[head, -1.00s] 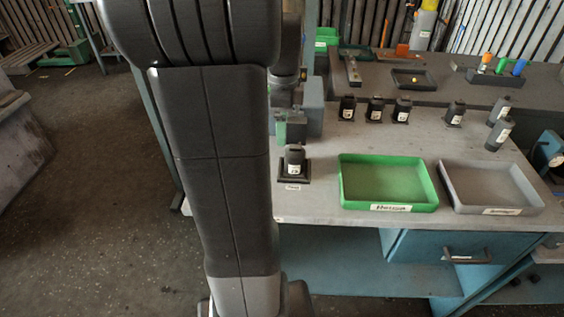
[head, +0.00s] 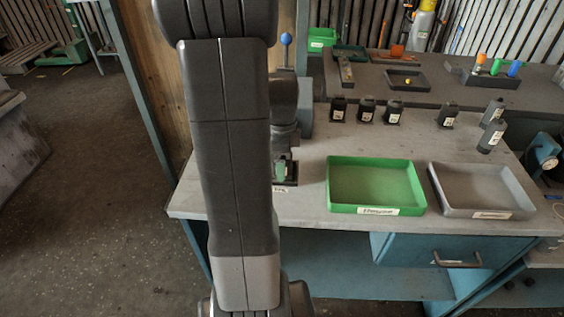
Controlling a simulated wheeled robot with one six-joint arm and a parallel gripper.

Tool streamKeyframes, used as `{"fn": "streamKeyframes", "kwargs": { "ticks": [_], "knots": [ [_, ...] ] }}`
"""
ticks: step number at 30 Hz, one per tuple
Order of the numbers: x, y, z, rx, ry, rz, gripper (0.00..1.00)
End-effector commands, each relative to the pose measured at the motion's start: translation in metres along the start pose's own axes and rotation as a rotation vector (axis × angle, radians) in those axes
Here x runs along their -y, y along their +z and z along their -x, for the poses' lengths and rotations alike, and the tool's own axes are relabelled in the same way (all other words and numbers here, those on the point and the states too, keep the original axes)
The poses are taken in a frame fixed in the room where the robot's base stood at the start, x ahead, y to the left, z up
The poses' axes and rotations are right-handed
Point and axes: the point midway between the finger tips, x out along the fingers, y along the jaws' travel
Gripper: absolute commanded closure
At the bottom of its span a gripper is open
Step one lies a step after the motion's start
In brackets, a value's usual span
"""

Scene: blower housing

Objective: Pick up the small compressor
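A small dark part stood on a black square base at the left of the bench. It is now mostly hidden behind my gripper (head: 283,166); the black base (head: 291,181) shows below. My gripper points down at this spot, with a green fingertip showing; whether it is open or shut on the part cannot be told. Several small black units with white labels stand upright at mid-bench, among them a left one (head: 338,109), a middle one (head: 366,111) and a right one (head: 448,116). No label is readable enough to tell which is the small compressor.
A green tray (head: 376,187) and a grey tray (head: 482,192), both empty, sit at the front of the bench. Two grey-black cylindrical parts (head: 491,137) stand at the right. A raised back shelf holds coloured-handled tools (head: 497,68). My arm covers the bench's left side.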

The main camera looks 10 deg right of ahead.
Motion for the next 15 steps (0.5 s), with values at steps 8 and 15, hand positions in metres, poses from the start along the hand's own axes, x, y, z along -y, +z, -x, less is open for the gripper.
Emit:
{"fn": "streamKeyframes", "kwargs": {
  "ticks": [8,15],
  "knots": [
    [-0.0001,-0.0001,0.0004,0.000,0.000,0.000,0.48],
    [0.0003,-0.0001,0.0012,0.000,-0.001,0.000,0.96]
  ]
}}
